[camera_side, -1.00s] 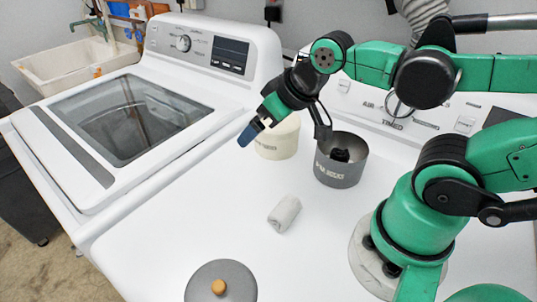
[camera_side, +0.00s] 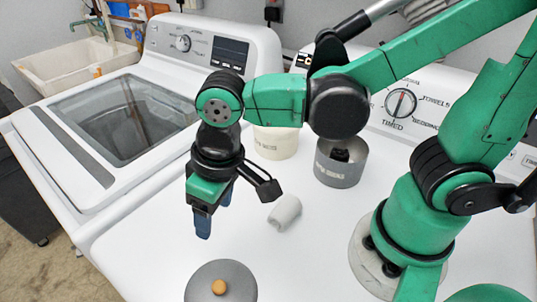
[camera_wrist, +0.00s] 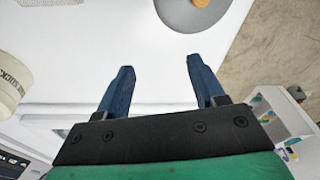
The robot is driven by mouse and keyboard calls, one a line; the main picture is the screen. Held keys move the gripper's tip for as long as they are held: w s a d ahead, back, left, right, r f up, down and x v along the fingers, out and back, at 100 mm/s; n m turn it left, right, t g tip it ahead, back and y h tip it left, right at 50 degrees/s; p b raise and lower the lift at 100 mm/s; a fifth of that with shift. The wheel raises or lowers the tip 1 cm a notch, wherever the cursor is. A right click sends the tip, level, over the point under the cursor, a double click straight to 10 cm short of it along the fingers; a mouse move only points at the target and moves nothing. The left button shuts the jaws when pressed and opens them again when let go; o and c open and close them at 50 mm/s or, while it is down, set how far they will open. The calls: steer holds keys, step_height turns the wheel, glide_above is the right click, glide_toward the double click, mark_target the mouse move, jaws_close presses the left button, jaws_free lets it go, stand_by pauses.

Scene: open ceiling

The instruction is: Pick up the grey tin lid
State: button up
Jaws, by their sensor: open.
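The grey tin lid (camera_side: 222,283) lies flat on the white dryer top near the front edge, with a round wooden knob (camera_side: 219,287) at its centre. In the wrist view the lid (camera_wrist: 184,16) shows at the top, partly cut off by the frame, beyond my fingertips. My gripper (camera_side: 213,217) points down with blue fingers, above the dryer top and behind the lid in the side view. In the wrist view its two fingers (camera_wrist: 159,72) are apart with nothing between them.
A grey tin (camera_side: 341,172) with something dark inside stands towards the back, beside a cream tin (camera_side: 276,142) partly hidden by my arm. A rolled grey cloth (camera_side: 285,212) lies right of my gripper. The washer (camera_side: 95,165) is at left. The dryer top around the lid is clear.

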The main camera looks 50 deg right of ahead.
steer(key=n+g, duration=0.1)
glide_above(218, 286)
step_height(218, 286, down, 3)
steer(key=shift+w+d+r+h, duration=0.1)
steer(key=shift+r+h, duration=0.1)
steer(key=shift+h, duration=0.2)
steer(key=shift+f+g, duration=0.2)
steer(key=shift+g, duration=0.1)
steer(key=shift+f, duration=2.65)
jaws_close()
